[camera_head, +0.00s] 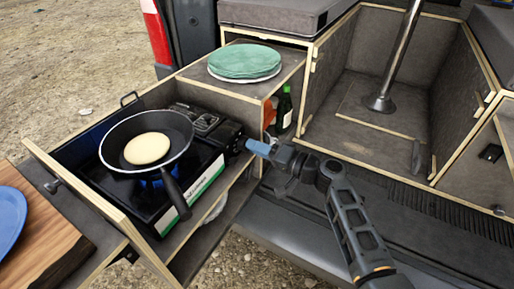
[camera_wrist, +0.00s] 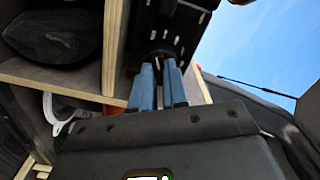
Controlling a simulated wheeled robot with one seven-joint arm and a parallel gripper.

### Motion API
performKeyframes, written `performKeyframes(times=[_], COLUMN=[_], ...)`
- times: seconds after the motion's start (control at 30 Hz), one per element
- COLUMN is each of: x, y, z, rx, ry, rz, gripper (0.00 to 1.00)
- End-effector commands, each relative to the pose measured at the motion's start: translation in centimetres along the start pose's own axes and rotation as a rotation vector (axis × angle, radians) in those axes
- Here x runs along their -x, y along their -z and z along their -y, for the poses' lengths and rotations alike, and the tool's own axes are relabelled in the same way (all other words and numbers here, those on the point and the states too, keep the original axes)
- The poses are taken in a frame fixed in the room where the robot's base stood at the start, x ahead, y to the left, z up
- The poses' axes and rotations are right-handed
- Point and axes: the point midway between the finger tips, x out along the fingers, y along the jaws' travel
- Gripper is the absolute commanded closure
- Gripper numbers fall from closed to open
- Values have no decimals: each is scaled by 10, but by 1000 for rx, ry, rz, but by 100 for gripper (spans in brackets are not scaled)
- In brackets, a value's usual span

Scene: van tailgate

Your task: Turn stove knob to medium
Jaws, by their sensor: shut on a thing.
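The black camping stove (camera_head: 207,178) sits in a pulled-out wooden drawer at the left, with a blue flame under the pan. A black frying pan (camera_head: 118,150) with a round pale pancake (camera_head: 147,148) stands on its burner. My gripper (camera_head: 258,147) is at the stove's right end, its blue fingers pointing left. In the wrist view, my gripper (camera_wrist: 160,88) has its two blue fingers closed around the stove knob (camera_wrist: 158,58), below the slotted dark stove panel (camera_wrist: 180,22). The fingers hide most of the knob, so its setting cannot be read.
Green plates (camera_head: 245,62) lie on the shelf behind the stove. Bottles (camera_head: 284,110) stand in the compartment beside my gripper. A wooden board (camera_head: 45,235) with a blue plate (camera_head: 10,215) is at the far left. The pan handle (camera_head: 176,195) sticks out toward the front.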

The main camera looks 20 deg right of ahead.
Motion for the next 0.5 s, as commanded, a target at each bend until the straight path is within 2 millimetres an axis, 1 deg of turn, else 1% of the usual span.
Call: performKeyframes(times=[0.17,0.5], x=[0,0], y=[0,0], z=[-1,-1], rx=[-124,-442], ry=[-1,-1], rz=[-1,-1], gripper=[100,100])
